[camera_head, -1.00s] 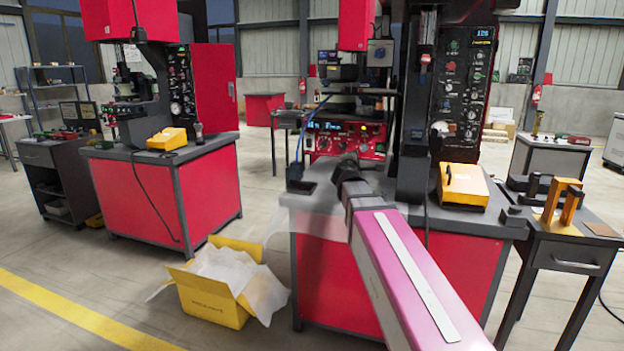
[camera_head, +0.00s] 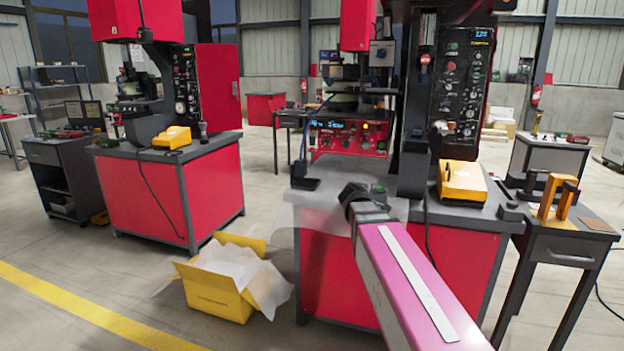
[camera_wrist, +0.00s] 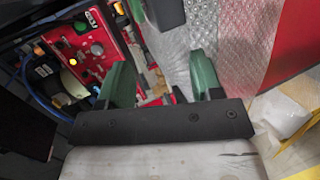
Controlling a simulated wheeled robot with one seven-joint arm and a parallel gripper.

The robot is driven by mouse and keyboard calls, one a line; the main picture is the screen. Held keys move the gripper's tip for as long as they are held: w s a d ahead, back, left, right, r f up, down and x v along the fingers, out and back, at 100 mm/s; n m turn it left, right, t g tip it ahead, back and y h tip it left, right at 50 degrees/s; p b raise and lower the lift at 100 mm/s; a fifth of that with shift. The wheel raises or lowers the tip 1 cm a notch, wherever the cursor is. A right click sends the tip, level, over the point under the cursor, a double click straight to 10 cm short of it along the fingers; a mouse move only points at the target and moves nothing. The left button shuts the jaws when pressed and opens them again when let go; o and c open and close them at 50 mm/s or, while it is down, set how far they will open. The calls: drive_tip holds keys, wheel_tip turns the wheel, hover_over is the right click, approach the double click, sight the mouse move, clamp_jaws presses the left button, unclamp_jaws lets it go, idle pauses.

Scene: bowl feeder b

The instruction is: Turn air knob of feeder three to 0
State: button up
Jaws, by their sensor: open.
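A red control box (camera_head: 348,140) with a lit blue display and several small knobs and buttons sits at the back of the middle red bench. Which knob is the air knob of feeder three, and its setting, I cannot tell. The fingers appear apart from the knobs. In the head view my arm hides the fingers.
The middle bench (camera_head: 340,268) carries a dark column and a black control panel (camera_head: 464,85) of knobs. A yellow-orange box (camera_head: 462,182) sits at its right. A yellow carton (camera_head: 222,292) with clear wrap stands on the floor at left.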

drive_tip(key=s+d+f+m+g+y, duration=0.1)
drive_tip(key=s+f+m+g, duration=0.2)
drive_tip(key=s+f, duration=0.35)
drive_tip(key=s+d+f+m+g+y, duration=0.1)
drive_tip(key=s+d+f+m+g, duration=0.15)
drive_tip(key=f, duration=0.75)
drive_tip(key=s+a+f+m+g+y, duration=0.4)
drive_tip(key=s+f+m+g, duration=0.2)
drive_tip(key=s+f, duration=0.7)
drive_tip(key=shift+s+m+g, duration=0.35)
drive_tip(key=shift+s+g, duration=0.2)
drive_tip(key=shift+s, duration=0.35)
